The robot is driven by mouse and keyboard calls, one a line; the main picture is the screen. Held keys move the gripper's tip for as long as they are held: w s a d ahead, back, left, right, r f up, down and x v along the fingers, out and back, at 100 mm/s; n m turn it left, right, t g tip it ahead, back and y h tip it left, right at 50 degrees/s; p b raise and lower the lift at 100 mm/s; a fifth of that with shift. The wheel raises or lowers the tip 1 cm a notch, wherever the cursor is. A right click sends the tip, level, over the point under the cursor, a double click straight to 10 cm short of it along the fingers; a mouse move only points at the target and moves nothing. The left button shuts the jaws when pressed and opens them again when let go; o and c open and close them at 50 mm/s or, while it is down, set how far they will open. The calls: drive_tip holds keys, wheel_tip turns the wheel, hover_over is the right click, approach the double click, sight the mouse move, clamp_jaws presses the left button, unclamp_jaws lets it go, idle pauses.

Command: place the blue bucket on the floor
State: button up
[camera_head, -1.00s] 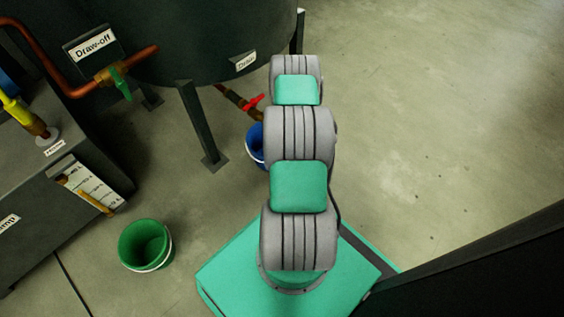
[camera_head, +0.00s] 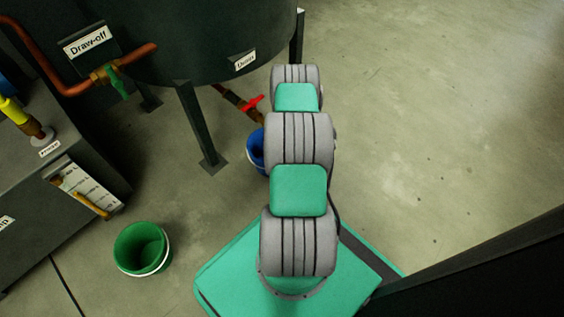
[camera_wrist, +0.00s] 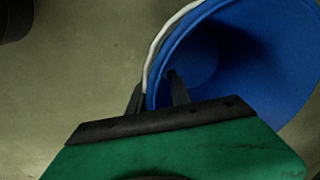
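The blue bucket (camera_head: 256,150) shows in the head view below the drain pipe, partly hidden behind my arm. In the wrist view the blue bucket (camera_wrist: 285,75) fills the upper right, its dark mouth facing the camera and a white band along its rim. My gripper (camera_wrist: 157,90) is at its near left rim, one finger outside the wall and one inside. The fingers appear shut on the rim. The head view hides my gripper behind the arm. Whether the bucket's base touches the floor (camera_head: 420,120) cannot be seen.
A dark tank (camera_head: 190,35) on legs stands behind, with a red-handled drain valve (camera_head: 252,103) near the bucket. A green bucket (camera_head: 142,248) stands on the floor at left, beside a dark machine (camera_head: 60,190). Floor at right is clear.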

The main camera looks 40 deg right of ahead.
wheel_tip(320, 180, up, 12)
drive_tip(key=s+p, duration=0.1)
drive_tip(key=p, duration=0.5)
drive_tip(key=w+a+r+n, duration=0.35)
drive_tip(key=a+r, duration=0.35)
drive_tip(key=r, duration=0.5)
drive_tip(key=w+a+r+n, duration=0.3)
drive_tip(key=a+r+n, duration=0.35)
drive_tip(key=r, duration=0.65)
drive_tip(key=s+a+r+n, duration=0.3)
drive_tip(key=s+a+r, duration=0.3)
drive_tip(key=a, duration=0.3)
drive_tip(key=s+a+r+n, duration=0.3)
drive_tip(key=s+a+r, duration=0.3)
drive_tip(key=a, duration=0.3)
drive_tip(key=shift+s+r+n+t, duration=0.4)
drive_tip(key=shift+s, duration=0.3)
